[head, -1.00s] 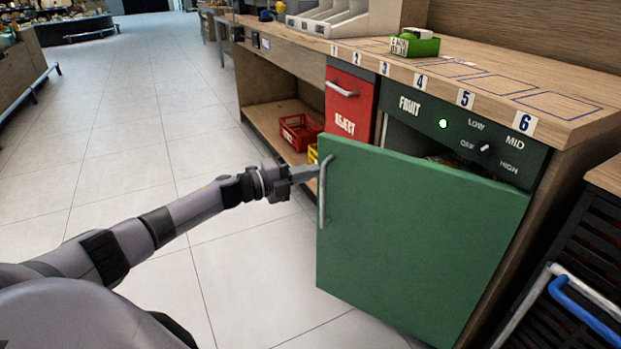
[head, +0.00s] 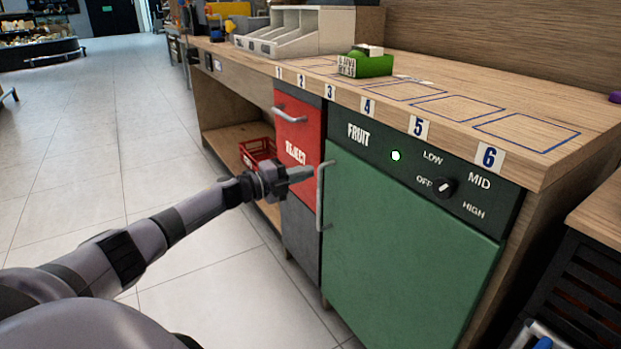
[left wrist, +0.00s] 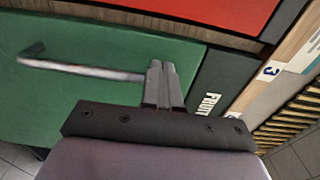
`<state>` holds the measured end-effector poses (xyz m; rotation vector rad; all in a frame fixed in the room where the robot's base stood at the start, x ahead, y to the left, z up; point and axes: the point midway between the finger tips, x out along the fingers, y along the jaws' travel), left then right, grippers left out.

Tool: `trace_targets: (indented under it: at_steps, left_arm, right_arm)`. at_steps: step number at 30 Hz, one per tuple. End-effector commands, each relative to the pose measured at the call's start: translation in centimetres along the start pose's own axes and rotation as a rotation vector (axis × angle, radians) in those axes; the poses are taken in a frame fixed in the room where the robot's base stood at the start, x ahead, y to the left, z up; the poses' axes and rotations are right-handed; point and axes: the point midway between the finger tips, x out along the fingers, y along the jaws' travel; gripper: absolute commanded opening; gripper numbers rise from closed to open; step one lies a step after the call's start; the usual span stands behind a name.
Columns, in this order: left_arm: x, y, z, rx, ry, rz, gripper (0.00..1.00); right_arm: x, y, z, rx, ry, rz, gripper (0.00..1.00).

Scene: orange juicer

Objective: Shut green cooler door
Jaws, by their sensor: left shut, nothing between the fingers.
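The green cooler door (head: 405,245) stands below the dark FRUIT panel (head: 430,170) and looks flush or nearly flush with the cabinet front; a small gap cannot be ruled out. Its upright metal handle (head: 322,195) is on the door's left edge. My left gripper (head: 308,173) is shut and empty, its fingertips beside the top of the handle. In the left wrist view the fingers (left wrist: 163,88) are together at the handle's end, over the door's edge; whether they touch it is unclear. My right gripper is not in view.
A red REJECT drawer (head: 298,140) is left of the door, with a red crate (head: 257,151) on the low shelf beyond. A green box (head: 366,64) sits on the wooden counter (head: 540,95). The tiled floor at left is clear.

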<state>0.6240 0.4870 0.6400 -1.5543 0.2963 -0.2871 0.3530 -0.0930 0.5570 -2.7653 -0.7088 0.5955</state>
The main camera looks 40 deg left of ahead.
Motion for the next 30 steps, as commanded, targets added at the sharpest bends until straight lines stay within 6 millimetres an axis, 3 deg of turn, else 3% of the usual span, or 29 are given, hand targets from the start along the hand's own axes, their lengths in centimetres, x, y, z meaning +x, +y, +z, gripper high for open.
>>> trace_targets:
  at_steps: [30]
  left_arm:
    - [-0.7, -0.06, 0.75, 0.0, -0.016, 0.0, 0.0]
  right_arm:
    - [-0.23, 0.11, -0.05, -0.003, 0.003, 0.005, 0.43]
